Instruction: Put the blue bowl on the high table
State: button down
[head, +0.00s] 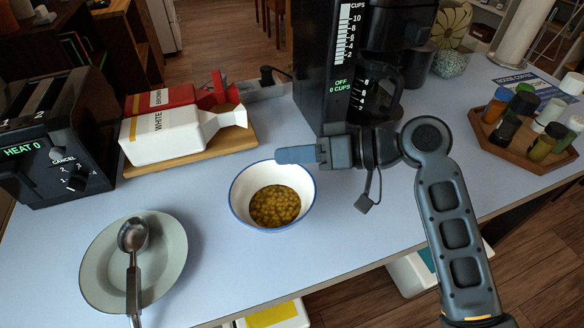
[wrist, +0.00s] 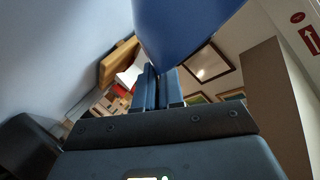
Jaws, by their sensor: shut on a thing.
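The blue bowl (head: 240,207) is white inside with a blue rim and holds greenish-yellow peas or similar food. It is at the middle of the light-blue tabletop (head: 340,225); whether it rests there or is slightly raised is unclear. My gripper (head: 290,155) reaches in from the right and is shut on the bowl's far right rim. The bowl's blue outer side (wrist: 185,30) fills the top of the wrist view, touching the close-set fingers (wrist: 160,85). I cannot tell whether this tabletop is the high table.
A coffee maker (head: 325,60) stands behind my gripper. Two cartons (head: 165,135) lie on a board at the left, near a toaster (head: 50,140). A plate (head: 95,270) with a spoon is at front left. A spice tray (head: 535,160) is at right.

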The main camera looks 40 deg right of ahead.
aim_at(292, 172)
jog(key=shift+w+a+f, duration=0.1)
jog(key=shift+f, duration=0.95)
jog(key=shift+a+f, duration=0.1)
jog(key=shift+f, duration=0.95)
jog(key=c, duration=1.3)
grip_release()
jog(key=shift+o, duration=0.2)
jog(key=b+v, duration=0.1)
jog(key=v, duration=1.1)
